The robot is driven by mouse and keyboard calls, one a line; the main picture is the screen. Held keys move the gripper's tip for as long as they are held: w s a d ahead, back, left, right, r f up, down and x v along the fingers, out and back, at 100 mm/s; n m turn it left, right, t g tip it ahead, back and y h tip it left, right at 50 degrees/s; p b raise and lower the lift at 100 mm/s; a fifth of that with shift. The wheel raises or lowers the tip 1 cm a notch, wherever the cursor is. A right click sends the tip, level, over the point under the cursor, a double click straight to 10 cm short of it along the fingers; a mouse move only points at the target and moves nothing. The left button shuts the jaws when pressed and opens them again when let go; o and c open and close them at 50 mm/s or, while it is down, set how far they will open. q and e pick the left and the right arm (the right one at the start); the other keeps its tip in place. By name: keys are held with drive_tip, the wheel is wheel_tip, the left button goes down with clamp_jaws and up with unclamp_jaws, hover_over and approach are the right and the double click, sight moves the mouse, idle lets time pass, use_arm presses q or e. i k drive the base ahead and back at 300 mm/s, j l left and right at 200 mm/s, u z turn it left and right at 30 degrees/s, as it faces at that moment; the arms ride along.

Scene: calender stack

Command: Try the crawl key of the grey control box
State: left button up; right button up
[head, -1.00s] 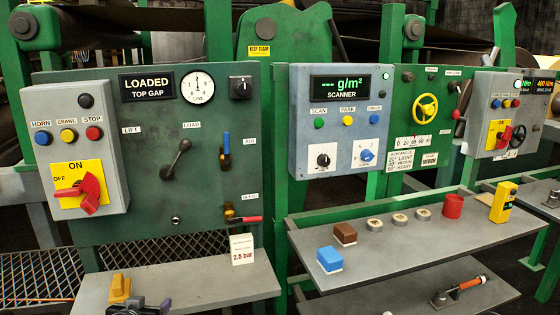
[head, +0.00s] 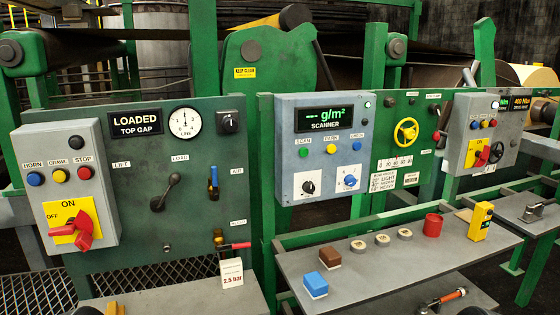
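The grey control box (head: 72,190) is on the left of the green panel. Its crawl key is a yellow round button (head: 59,175) under a CRAWL label, between a blue HORN button (head: 35,179) and a red STOP button (head: 84,173). A black round knob (head: 77,142) sits above them. Below is a red rotary handle (head: 82,228) on a yellow plate marked ON and OFF; I cannot tell its exact setting. Nothing covers the crawl key.
Right of the box are a dark lever (head: 171,190) and a LOADED TOP GAP display (head: 135,123). A scanner box (head: 324,145) is mid-view. A similar grey box (head: 484,133) is farther right. A shelf (head: 350,285) with small blocks juts out below.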

sight(58, 176)
drive_tip(key=u, duration=1.25)
